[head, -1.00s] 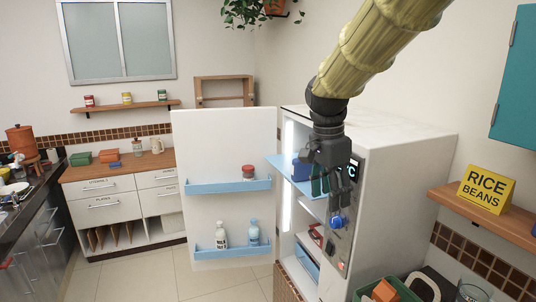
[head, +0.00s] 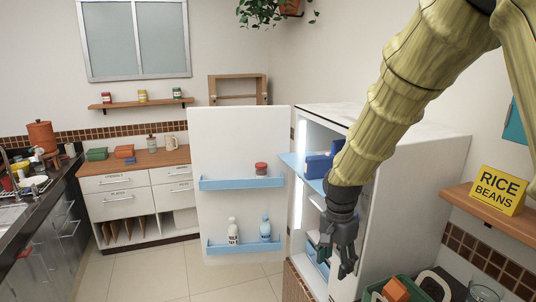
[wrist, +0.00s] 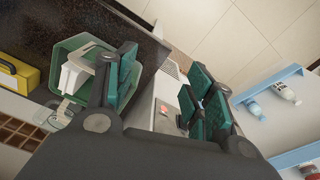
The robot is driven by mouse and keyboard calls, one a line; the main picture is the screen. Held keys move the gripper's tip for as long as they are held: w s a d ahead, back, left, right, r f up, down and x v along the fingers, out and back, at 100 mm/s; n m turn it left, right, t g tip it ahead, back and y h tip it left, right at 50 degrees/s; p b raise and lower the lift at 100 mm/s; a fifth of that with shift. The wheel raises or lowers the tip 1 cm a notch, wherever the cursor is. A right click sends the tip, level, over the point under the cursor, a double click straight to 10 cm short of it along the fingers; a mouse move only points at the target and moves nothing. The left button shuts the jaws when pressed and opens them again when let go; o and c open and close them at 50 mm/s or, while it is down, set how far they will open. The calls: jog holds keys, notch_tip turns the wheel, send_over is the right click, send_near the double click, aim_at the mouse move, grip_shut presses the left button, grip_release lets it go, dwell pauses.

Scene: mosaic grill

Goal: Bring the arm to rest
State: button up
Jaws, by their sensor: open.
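My gripper (head: 338,262) hangs at the end of my sleeved arm in the head view, in front of the open fridge. Its fingers point down. In the wrist view my gripper (wrist: 160,95) has its green-padded fingers spread apart, with nothing held between them. My arm crosses the right side of the head view and hides part of the fridge (head: 425,170) and its inside.
The fridge door (head: 238,140) stands open to the left, with bottles and a jar in its blue racks. A green bin (head: 408,285) is low at the right, also in the wrist view (wrist: 65,60). The rice-and-beans sign (head: 497,190) stands on a shelf. Floor (head: 150,275) is clear at left.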

jog(key=s+d+f+n, duration=0.15)
jog(key=s+f, duration=0.25)
jog(key=f, duration=0.5)
jog(key=s+f+n+y, duration=0.1)
jog(key=s+f+n, duration=0.1)
jog(key=s+f, duration=0.5)
jog(key=s+d+f+n, duration=0.1)
jog(key=s+f, duration=0.1)
jog(key=f, duration=1)
jog(key=s+d+f+n, duration=0.15)
jog(key=s+f, duration=0.25)
jog(key=s, duration=0.4)
jog(key=s+d+f+n, duration=0.1)
jog(key=s+f+n, duration=0.1)
jog(key=s+f, duration=0.35)
jog(key=s+d+f+n, duration=0.1)
jog(key=s+f+n, duration=0.15)
jog(key=s, duration=0.75)
notch_tip(320, 180, down, 12)
jog(key=b, duration=1)
jog(key=shift+a+r+b, duration=0.15)
jog(key=shift+r+b, duration=0.05)
jog(key=shift+b, duration=0.2)
